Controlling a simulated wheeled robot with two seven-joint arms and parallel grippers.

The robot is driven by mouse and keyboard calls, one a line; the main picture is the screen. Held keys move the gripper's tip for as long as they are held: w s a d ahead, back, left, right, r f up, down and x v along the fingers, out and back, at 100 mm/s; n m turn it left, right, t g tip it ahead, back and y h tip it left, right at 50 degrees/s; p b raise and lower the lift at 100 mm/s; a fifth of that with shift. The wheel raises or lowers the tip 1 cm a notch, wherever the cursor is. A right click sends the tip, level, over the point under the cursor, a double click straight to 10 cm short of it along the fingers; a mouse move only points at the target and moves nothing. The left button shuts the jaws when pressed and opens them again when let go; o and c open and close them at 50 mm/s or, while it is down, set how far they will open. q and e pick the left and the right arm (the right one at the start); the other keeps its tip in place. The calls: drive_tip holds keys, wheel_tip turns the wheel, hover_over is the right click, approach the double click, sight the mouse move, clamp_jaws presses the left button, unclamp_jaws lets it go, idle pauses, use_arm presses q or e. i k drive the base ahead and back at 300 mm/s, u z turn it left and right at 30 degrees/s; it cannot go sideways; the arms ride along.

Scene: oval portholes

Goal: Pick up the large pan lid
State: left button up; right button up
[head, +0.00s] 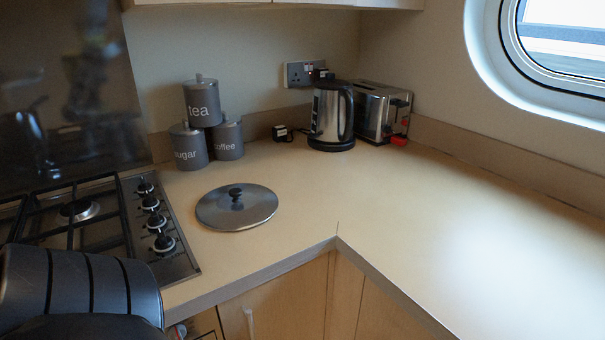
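The large pan lid (255,212) is a round, flat silver disc with a black knob (235,191) at its middle. It lies flat on the beige worktop, knob up, to the right of the hob. Nothing covers it. A dark, ribbed part of my own body is at the lower left, in front of the hob and apart from the lid. Neither of my grippers shows in the head view.
A gas hob (172,268) with several knobs is left of the lid. Grey canisters (190,148) stand stacked behind it. A kettle (330,118) and a toaster (373,110) stand at the back corner. The right worktop (440,220) is clear. The worktop's front edge turns a corner.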

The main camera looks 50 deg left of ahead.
sight(242, 206)
drive_tip(key=i, duration=0.4)
drive_tip(key=u, duration=3.35)
drive_tip(key=i, duration=0.5)
drive_tip(key=u, duration=0.05)
